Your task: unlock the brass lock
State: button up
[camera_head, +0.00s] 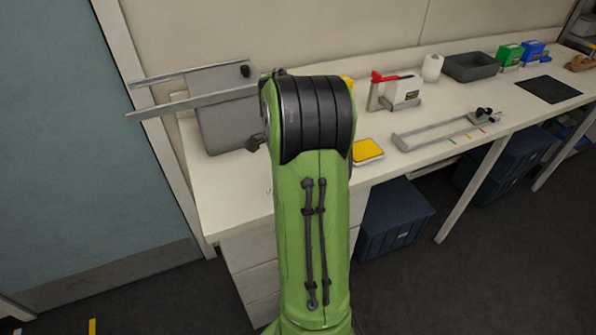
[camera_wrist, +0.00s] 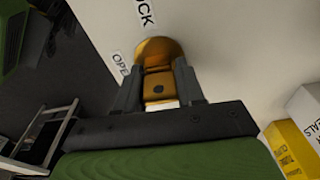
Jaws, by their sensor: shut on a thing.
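The brass lock (camera_wrist: 154,48) shows in the wrist view as a round gold plate on a pale surface, with a block-like brass piece standing out from it. My gripper (camera_wrist: 158,76) has one dark finger on each side of that brass piece and is shut on it. A label ending in "OCK" (camera_wrist: 145,12) is beside the plate at the top, and a label starting "OPE" (camera_wrist: 120,63) is to its left. In the head view my green arm hides the gripper, and I cannot make out the lock there.
A yellow box (camera_wrist: 285,148) and a white box (camera_wrist: 308,112) are at the right of the wrist view. In the head view the bench (camera_head: 405,165) holds a red-handled device (camera_head: 398,92), a grey tray (camera_head: 470,67) and a metal frame (camera_head: 435,135). Dark blue bins (camera_head: 395,220) stand beneath.

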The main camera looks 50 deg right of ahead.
jog(key=o, duration=1.2)
jog(key=shift+c, duration=0.2)
notch_tip(320, 180, up, 16)
jog(key=w+a+p, duration=0.1)
jog(key=p, duration=0.4)
jog(key=shift+a+f+p, duration=0.2)
jog(key=shift+a+p, duration=0.1)
jog(key=shift+p, duration=0.1)
